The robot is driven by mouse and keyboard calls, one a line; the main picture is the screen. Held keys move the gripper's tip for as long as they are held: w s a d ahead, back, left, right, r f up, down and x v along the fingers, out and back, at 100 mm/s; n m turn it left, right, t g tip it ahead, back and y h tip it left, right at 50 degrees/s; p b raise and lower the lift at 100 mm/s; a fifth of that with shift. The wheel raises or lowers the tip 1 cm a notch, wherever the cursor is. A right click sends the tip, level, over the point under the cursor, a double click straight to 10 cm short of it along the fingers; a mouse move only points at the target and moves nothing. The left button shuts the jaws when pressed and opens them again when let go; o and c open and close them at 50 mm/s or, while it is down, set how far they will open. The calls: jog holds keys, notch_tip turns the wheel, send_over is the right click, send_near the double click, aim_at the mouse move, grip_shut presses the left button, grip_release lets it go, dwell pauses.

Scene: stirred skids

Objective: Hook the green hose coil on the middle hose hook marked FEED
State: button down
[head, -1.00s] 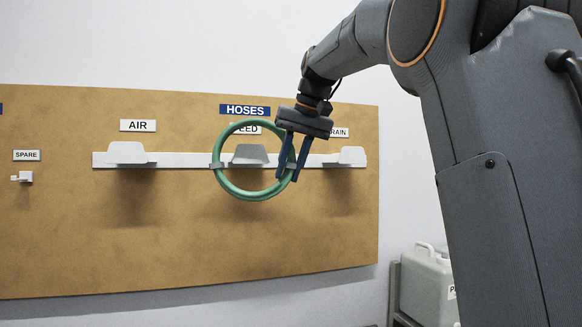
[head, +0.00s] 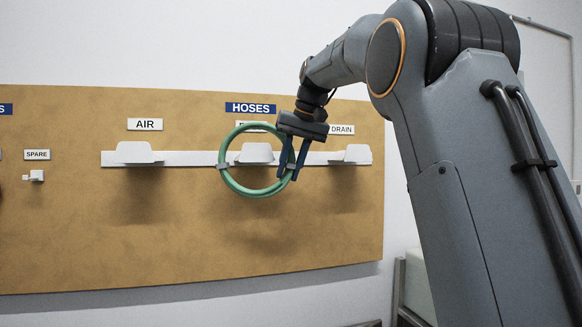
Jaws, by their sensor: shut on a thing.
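The green hose coil (head: 250,193) is a ring with grey bands, hanging upright in front of the board. My gripper (head: 289,175) is shut on its right side, fingers pointing down. The middle hook (head: 257,153), a white tab on the rail, shows through the ring's opening, a little above its centre. The FEED label (head: 240,127) above it is mostly hidden by the coil and gripper. I cannot tell from this view whether the ring is around the hook or still in front of it.
A white rail (head: 190,159) carries the AIR hook (head: 135,153) at left and the DRAIN hook (head: 352,154) at right, both empty. A blue HOSES sign (head: 250,108) is above. A small SPARE peg (head: 35,176) is farther left on the brown board (head: 190,240).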

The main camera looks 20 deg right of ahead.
jog(key=shift+w+f+p, duration=0.25)
jog(key=shift+w+f, duration=0.15)
jog(key=shift+w, duration=0.5)
jog(key=shift+w+f+p, duration=0.25)
jog(key=shift+w+f, duration=0.2)
jog(key=shift+w, duration=0.4)
jog(key=shift+w+f+p, duration=0.25)
jog(key=shift+w+f, duration=0.15)
jog(key=shift+w, duration=0.5)
jog(key=shift+w+f+b, duration=0.15)
jog(key=shift+f+b, duration=0.15)
jog(key=shift+f, duration=0.35)
jog(key=c, duration=1.4)
grip_release()
jog(key=shift+d, duration=0.1)
jog(key=shift+f, duration=0.1)
